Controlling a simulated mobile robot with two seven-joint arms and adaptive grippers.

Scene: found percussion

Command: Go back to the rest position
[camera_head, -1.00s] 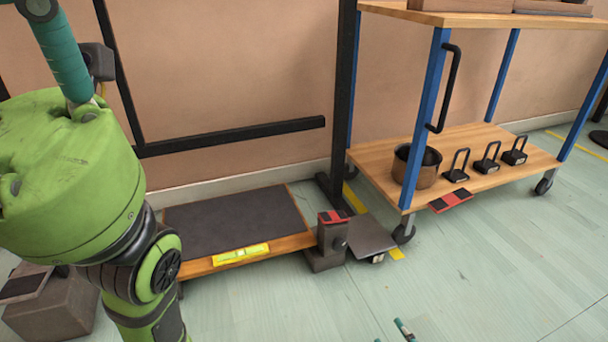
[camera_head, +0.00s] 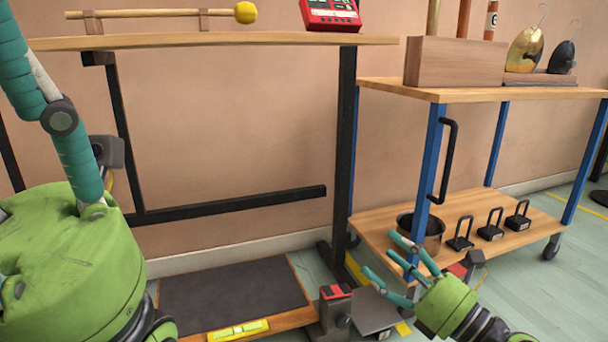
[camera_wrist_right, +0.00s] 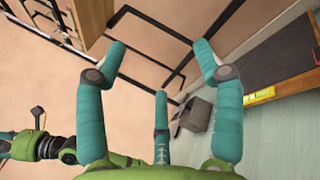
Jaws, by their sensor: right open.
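My right gripper (camera_head: 400,262) shows at the lower right of the head view, with a green palm and teal fingers. Its fingers are spread open and empty, in front of the trolley's lower shelf. In the right wrist view the open fingers (camera_wrist_right: 155,95) have nothing between them. My left arm comes in from the left of the head view as a large green link and a teal part; I cannot make out its gripper's fingertips with certainty.
A table (camera_head: 220,41) holds a mallet (camera_head: 165,13) and a red device (camera_head: 330,14). A low dark-topped platform (camera_head: 230,295) carries a yellow level (camera_head: 238,330).

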